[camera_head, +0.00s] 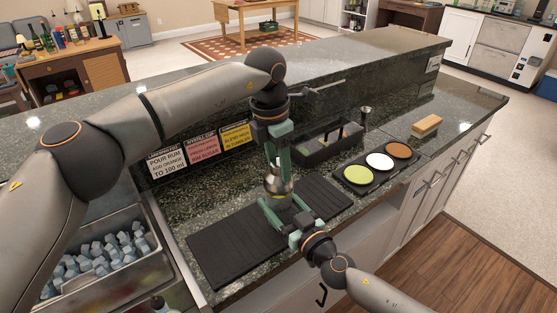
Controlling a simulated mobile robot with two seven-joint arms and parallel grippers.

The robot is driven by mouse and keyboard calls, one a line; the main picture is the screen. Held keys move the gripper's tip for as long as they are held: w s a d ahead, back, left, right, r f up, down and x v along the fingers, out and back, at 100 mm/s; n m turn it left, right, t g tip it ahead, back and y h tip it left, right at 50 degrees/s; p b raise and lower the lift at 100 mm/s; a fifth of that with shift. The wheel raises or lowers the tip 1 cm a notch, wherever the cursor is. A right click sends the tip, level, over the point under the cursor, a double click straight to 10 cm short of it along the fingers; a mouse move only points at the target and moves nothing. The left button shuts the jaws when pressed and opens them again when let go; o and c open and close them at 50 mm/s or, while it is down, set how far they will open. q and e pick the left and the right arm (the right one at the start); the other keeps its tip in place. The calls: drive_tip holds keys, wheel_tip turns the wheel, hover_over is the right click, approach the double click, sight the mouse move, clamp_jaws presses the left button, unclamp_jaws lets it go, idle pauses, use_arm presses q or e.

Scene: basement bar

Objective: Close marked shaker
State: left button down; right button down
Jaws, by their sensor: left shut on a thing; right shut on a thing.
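A silver metal shaker (278,187) stands above the black ribbed mat (236,241), between my two grippers. My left gripper (273,165) points down from above and is shut at the shaker's top; the lid it seems to hold is mostly hidden by the fingers. My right gripper (281,209) reaches in from the lower right and is shut around the lower part of the shaker. The gap between lid and body, and any mark on the shaker, are too small to make out.
Three signs (203,147) stand behind the mat. A black caddy (327,143) and a tray of coloured rimming dishes (379,161) are to the right, with a wooden block (427,126) beyond. An ice bin (100,257) is at left. Free counter lies right of the dishes.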

use_arm(q)
drive_tip(key=shift+f, duration=0.6)
idle(0.4)
drive_tip(key=shift+c, duration=1)
unclamp_jaws()
wheel_tip(320, 180, up, 12)
drive_tip(key=a, duration=0.1)
drive_tip(key=shift+s+a, duration=0.15)
drive_tip(key=shift+s, duration=0.25)
use_arm(e)
unclamp_jaws()
